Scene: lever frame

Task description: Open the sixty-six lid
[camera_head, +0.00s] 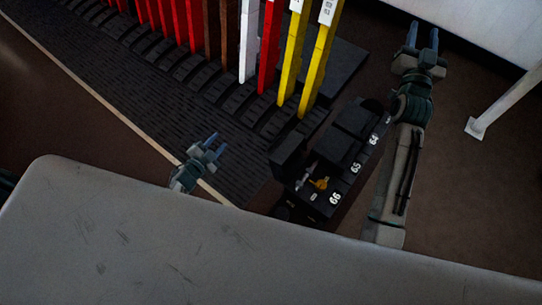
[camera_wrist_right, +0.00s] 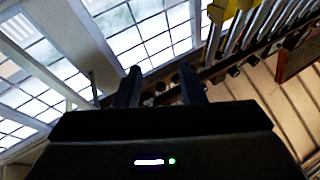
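A black box row (camera_head: 338,150) carries the white labels 64, 65 and 66. At the 66 label (camera_head: 335,198), a brass-yellow part (camera_head: 320,184) and a silvery part show on the section's top. A dark block, seemingly the sixty-six lid (camera_head: 288,157), stands up at the left side of this section; it looks raised. My left gripper (camera_head: 216,145) is open and empty, left of the box and apart from it. My right gripper (camera_head: 423,37) is open beyond the far right end of the box; its spread fingers show in the right wrist view (camera_wrist_right: 160,88).
Red, brown, white and yellow levers (camera_head: 290,50) rise from a dark ribbed frame (camera_head: 150,75) behind and left of the box. A white post (camera_head: 500,100) stands at the right. Brown floor lies open right of the box. The right wrist view shows windows (camera_wrist_right: 140,35).

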